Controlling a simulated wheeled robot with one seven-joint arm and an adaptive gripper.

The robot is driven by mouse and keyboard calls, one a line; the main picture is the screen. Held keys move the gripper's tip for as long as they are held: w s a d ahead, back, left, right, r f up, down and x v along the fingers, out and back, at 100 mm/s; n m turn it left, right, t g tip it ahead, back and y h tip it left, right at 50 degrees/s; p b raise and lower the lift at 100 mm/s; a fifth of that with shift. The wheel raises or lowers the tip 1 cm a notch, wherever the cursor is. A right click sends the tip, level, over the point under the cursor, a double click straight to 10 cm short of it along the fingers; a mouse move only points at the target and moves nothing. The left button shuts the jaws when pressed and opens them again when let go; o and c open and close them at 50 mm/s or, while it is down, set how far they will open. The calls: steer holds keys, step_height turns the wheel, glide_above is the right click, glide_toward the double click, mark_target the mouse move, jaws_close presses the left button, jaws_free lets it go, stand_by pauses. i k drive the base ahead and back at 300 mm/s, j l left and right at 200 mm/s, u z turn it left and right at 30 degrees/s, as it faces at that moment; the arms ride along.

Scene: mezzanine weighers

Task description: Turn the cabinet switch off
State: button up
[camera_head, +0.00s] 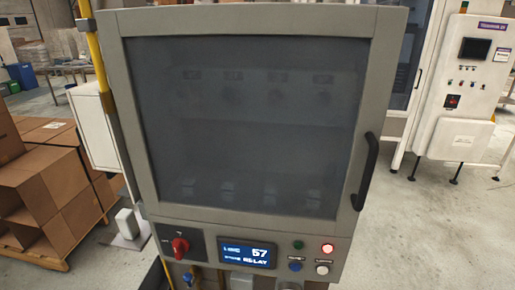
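A grey cabinet (230,215) fills the middle of the head view. Its large dark window door (245,130) is shut, with a black handle (368,172) on the right side. Below the door, at the lower left, is a red rotary switch (180,247) on a dark plate. Its knob looks tilted, but the labels around it are too small to read. My gripper is not in view.
Right of the display are a green button (298,245), a lit red light (327,248), a blue button (295,266) and a white button (322,269). Cardboard boxes (50,190) stand at left. A yellow pipe (97,60) runs along the cabinet's left side. A white machine (465,90) stands behind at right.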

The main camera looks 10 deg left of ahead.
mark_target(179, 246)
steer(key=j+u, duration=0.2)
steer(key=u, duration=1.3)
steer(key=i+l+z, duration=0.15)
steer(key=z, duration=0.25)
steer(key=i+l+z, duration=0.15)
steer(key=z, duration=0.2)
steer(key=i+j, duration=0.05)
